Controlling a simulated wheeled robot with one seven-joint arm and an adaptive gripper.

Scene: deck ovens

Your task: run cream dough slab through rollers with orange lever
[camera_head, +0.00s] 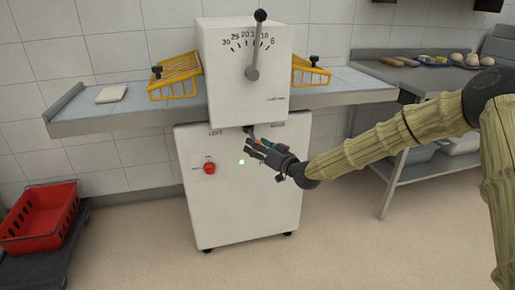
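A cream dough slab (111,93) lies flat on the left wing (85,127) of a white sheeter (250,85). Below the sheeter's head, a short dark lever (249,130) hangs between two labels; the left one reads LEFT. My gripper (249,147) is in front of the sheeter's base, just below the short lever, pointing left. Its fingers look spread, with nothing clearly between them. I cannot tell whether it touches the lever. The rollers are hidden.
A tall lever with a black knob (260,15) stands on the numbered dial. Yellow guards (176,78) flank the head. A red button (209,168) is on the base. A red crate (40,218) stands at left. A steel table (430,80) with dough pieces is at right.

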